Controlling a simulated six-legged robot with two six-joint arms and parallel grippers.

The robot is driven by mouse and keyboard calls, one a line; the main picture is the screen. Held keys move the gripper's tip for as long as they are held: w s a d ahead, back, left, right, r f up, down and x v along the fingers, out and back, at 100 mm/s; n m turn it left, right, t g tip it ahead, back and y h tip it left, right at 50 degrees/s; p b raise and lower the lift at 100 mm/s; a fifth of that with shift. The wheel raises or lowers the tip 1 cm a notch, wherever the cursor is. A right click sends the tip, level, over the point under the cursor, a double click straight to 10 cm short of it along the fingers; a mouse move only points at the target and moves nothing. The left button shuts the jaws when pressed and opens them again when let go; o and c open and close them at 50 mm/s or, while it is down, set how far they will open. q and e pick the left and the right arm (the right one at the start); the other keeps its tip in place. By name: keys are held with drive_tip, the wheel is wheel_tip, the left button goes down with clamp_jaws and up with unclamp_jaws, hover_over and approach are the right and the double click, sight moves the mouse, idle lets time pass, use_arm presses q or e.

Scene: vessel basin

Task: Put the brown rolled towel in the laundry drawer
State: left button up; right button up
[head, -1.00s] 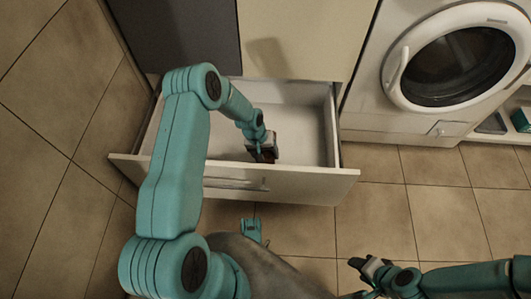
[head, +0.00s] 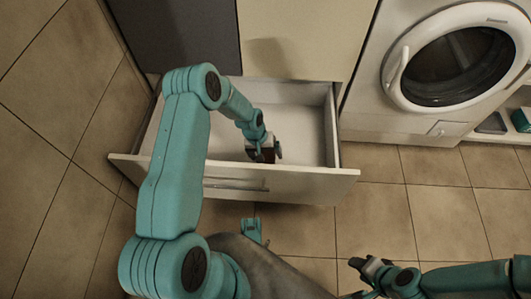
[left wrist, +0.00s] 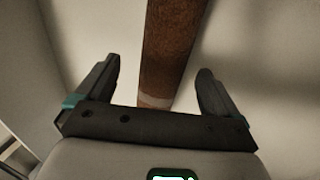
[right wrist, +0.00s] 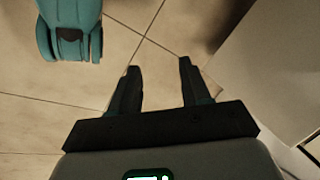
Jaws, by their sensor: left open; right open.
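The brown rolled towel (left wrist: 168,50) is in the open white laundry drawer (head: 318,187), low behind its front panel. In the left wrist view it runs from the top edge down between my open fingers, with a gap on each side. In the head view only a small brown part of the towel (head: 268,156) shows, the rest hidden by my gripper and the drawer front. My left gripper (head: 263,152) is open around the towel, inside the drawer. My right gripper (head: 358,264) is open and empty outside the drawer; it also shows in the right wrist view (right wrist: 158,66), over the floor tiles.
A washing machine (head: 400,120) stands right of the drawer, with a low shelf (head: 490,135) beyond it. Cabinet fronts (head: 300,40) rise behind the drawer. The right part of the drawer's inside is clear. The tiled floor (head: 450,215) at the right is free.

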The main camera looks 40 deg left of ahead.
use_arm(q)
drive_tip(key=p+v, duration=0.4)
drive_tip(key=v, duration=0.8)
drive_tip(key=shift+r, duration=0.2)
use_arm(e)
drive_tip(key=shift+g, duration=0.4)
drive_tip(key=r, duration=0.1)
drive_tip(key=s+r, duration=0.1)
drive_tip(key=r, duration=0.1)
drive_tip(key=s+a+r, duration=0.1)
drive_tip(key=r, duration=0.1)
drive_tip(key=shift+s+r, duration=0.1)
drive_tip(key=shift+s, duration=0.05)
